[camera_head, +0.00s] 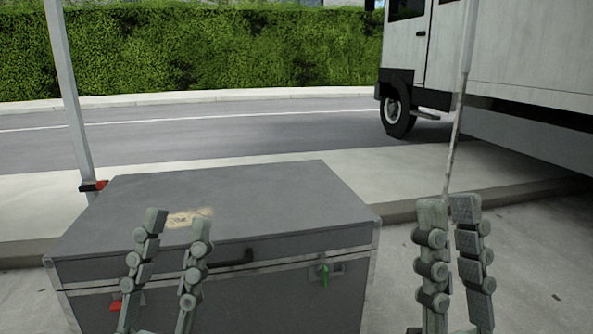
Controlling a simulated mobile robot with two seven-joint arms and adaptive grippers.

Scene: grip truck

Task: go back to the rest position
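My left gripper (178,222) is in front of the large grey case, at the lower left, with its fingers pointing up. A clear gap shows between its fingertips, and nothing is between them. My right gripper (449,207) is to the right of the case, also with fingers up. Its fingertips are together or nearly so, and I see nothing held. A thin pale pole (459,125) runs down behind these fingertips; its lower end is hidden.
A white truck (525,50) is on the road (230,130) at upper right. Pavement right of the case is clear.

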